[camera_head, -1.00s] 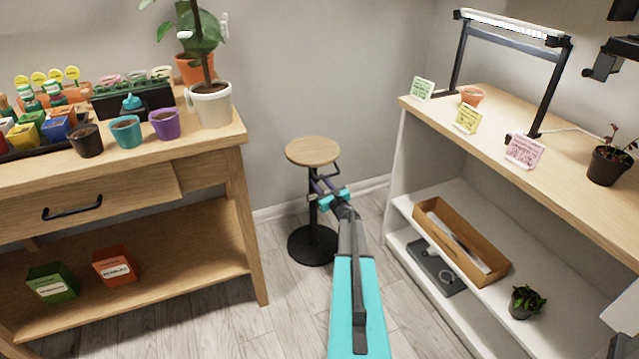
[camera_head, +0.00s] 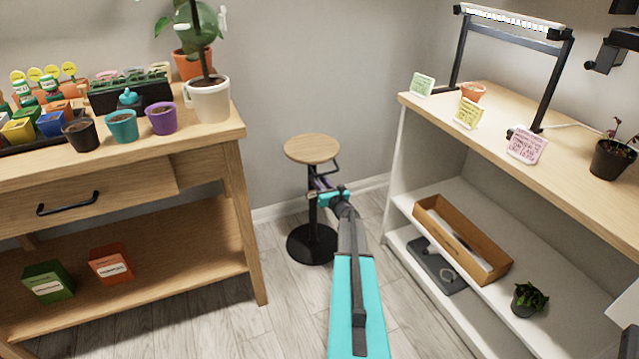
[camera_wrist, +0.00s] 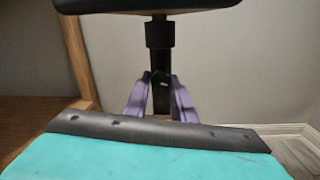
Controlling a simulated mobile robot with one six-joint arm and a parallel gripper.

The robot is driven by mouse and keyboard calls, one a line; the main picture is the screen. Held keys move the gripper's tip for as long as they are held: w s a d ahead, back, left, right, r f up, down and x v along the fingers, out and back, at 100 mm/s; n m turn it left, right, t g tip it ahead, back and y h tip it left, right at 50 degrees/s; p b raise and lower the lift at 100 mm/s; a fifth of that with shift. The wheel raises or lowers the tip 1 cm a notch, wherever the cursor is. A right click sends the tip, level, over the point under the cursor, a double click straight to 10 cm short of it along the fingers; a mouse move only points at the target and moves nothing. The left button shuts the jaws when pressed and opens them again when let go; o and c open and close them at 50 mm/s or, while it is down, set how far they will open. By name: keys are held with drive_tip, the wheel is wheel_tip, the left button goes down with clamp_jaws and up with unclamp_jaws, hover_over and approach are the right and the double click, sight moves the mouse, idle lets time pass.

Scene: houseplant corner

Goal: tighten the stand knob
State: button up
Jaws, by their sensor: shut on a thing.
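The plant stand (camera_head: 313,150) has a round wooden top on a black post and a round black base, standing on the floor between the two tables. Its post and the dark underside of its top show in the wrist view (camera_wrist: 162,60). The stand knob (camera_wrist: 159,77) is a small dark shape at the post, mostly hidden between the fingers. My gripper (camera_wrist: 160,85) has purple fingers closed on the knob from both sides, below the collar. In the head view my gripper (camera_head: 318,187) is small, beside the post under the top.
A wooden potting table (camera_head: 215,150) with pots stands to the left. A white shelf unit (camera_head: 400,150) with a wooden top, labels and a lamp stands to the right. Bare floor lies around the stand base.

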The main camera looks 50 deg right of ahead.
drive_tip(key=shift+m+g+h+p, duration=0.3)
drive_tip(key=shift+m+p, duration=1.2)
drive_tip(key=shift+m, duration=5.4)
drive_tip(key=shift+m+h+p, duration=0.6)
drive_tip(key=shift+m+p, duration=0.9)
drive_tip(key=shift+m, duration=5.4)
drive_tip(key=o, duration=1)
drive_tip(key=shift+a, duration=0.1)
